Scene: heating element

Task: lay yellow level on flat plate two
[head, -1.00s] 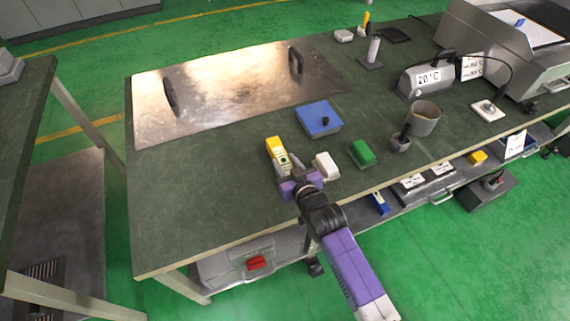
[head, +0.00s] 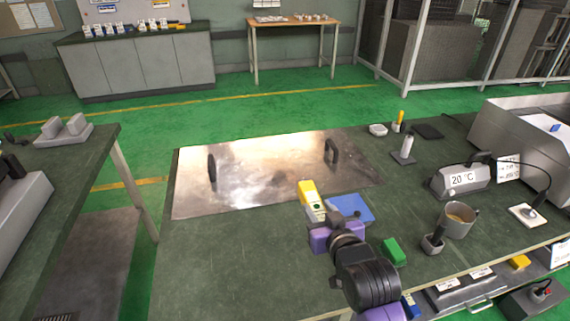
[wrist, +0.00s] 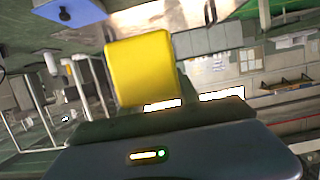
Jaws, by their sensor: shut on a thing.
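The yellow level (head: 307,191) is in my gripper (head: 317,212), which is shut on it and holds it out in front. In the head view it overlaps the near edge of a shiny metal plate (head: 250,185) with two black handles, lying on the dark green bench. Its height over the bench is hard to tell. In the wrist view the level (wrist: 140,68) shows as a yellow block just beyond the gripper body. No label shows which surface is flat plate two.
A blue plate (head: 355,207) lies just right of the level, partly hidden by my gripper. A green block (head: 394,251), a metal cup (head: 458,219) and a temperature display (head: 462,180) stand to the right. The bench left of my arm (head: 240,250) is clear.

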